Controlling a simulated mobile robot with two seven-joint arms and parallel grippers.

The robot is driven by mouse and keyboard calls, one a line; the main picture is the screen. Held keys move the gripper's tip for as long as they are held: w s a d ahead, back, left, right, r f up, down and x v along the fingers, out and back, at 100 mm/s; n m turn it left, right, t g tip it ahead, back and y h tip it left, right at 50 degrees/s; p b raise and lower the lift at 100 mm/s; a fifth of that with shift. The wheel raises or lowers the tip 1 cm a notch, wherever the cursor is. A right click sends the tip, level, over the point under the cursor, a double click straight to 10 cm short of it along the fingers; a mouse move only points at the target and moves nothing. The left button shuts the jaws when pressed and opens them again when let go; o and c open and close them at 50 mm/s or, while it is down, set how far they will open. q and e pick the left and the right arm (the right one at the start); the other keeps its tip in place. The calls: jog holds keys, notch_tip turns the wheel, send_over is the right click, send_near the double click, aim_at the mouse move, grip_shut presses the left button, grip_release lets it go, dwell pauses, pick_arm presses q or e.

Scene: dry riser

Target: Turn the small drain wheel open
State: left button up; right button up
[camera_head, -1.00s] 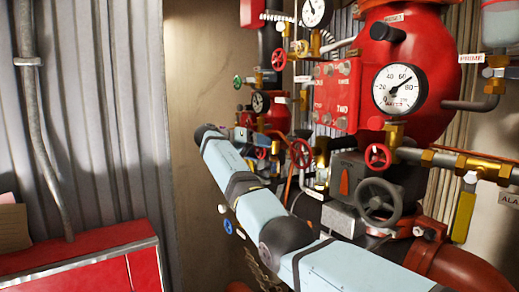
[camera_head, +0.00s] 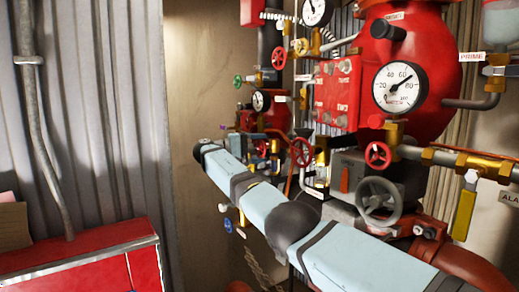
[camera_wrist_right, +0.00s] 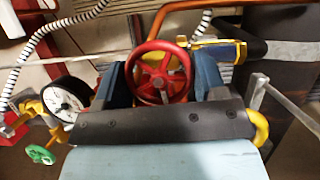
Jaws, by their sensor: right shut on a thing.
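A small red spoked wheel (camera_wrist_right: 160,78) sits between the two blue fingers of my right gripper (camera_wrist_right: 165,70) in the right wrist view. The gripper is shut on this wheel, with a finger on each side of it. A brass fitting shows behind the wheel. In the head view my pale blue right arm crosses from lower right to the middle. The held wheel and the fingers are too small and cluttered there to make out surely. My left gripper is not in view.
A dial gauge (camera_wrist_right: 65,98) and a green wheel (camera_wrist_right: 40,154) lie left of the gripper. In the head view a red riser body (camera_head: 440,60) with a large gauge (camera_head: 399,87), a red wheel (camera_head: 378,155) and a grey wheel (camera_head: 378,201) stand right. A red cabinet (camera_head: 85,265) is lower left.

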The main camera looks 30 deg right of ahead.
jog(key=shift+n, duration=0.6)
jog(key=shift+h, duration=0.4)
jog(key=o, duration=0.9)
